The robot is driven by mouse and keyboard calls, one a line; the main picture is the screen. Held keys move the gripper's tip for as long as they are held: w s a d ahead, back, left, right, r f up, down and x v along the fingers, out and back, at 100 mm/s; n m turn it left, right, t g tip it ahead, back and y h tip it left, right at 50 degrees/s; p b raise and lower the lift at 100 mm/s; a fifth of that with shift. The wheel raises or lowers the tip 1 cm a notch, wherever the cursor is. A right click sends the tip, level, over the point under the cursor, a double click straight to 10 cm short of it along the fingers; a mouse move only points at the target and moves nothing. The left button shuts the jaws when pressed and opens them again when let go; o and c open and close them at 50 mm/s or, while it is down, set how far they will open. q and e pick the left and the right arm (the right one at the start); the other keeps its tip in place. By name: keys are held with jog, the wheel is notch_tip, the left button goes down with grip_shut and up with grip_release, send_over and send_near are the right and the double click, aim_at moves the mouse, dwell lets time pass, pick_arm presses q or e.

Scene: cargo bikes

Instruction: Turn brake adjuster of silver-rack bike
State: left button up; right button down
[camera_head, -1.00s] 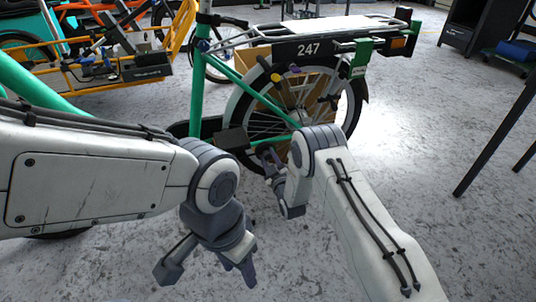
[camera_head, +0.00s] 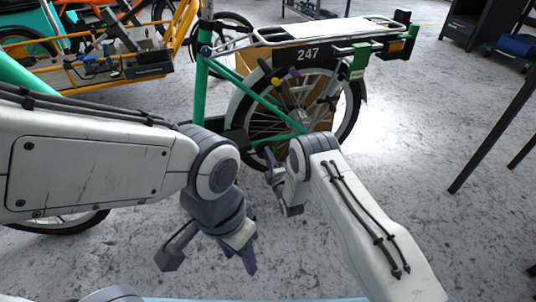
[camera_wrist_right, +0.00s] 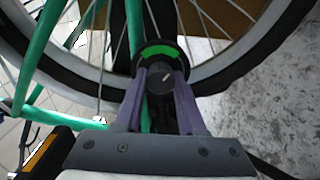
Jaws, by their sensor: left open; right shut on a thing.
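The silver-rack bike (camera_head: 203,95) is green, with a silver rack (camera_head: 335,29) over its rear wheel and a dark plate marked 247. In the right wrist view, the brake adjuster (camera_wrist_right: 159,81) is a dark round knob in front of a black disc with a green band. My right gripper (camera_head: 272,168) is near the lower rear wheel; in its wrist view its purple fingers (camera_wrist_right: 160,98) are shut on the knob, one on each side. My left gripper (camera_head: 210,257) is open and empty, above the floor left of the right arm.
An orange cargo bike (camera_head: 160,45) stands behind at the upper left. A dark cabinet (camera_head: 470,22) and table legs (camera_head: 492,135) are at the right. The speckled floor between the bike and the table legs is clear.

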jog(key=shift+f+n+p, duration=0.15)
jog(key=shift+n+p, duration=0.95)
jog(key=shift+n, duration=2.5)
jog(key=shift+d, duration=0.1)
jog(key=c, duration=0.5)
grip_release()
jog(key=p+v, duration=0.5)
jog(key=v, duration=0.5)
jog(key=shift+s, duration=0.3)
jog(key=shift+w, duration=0.1)
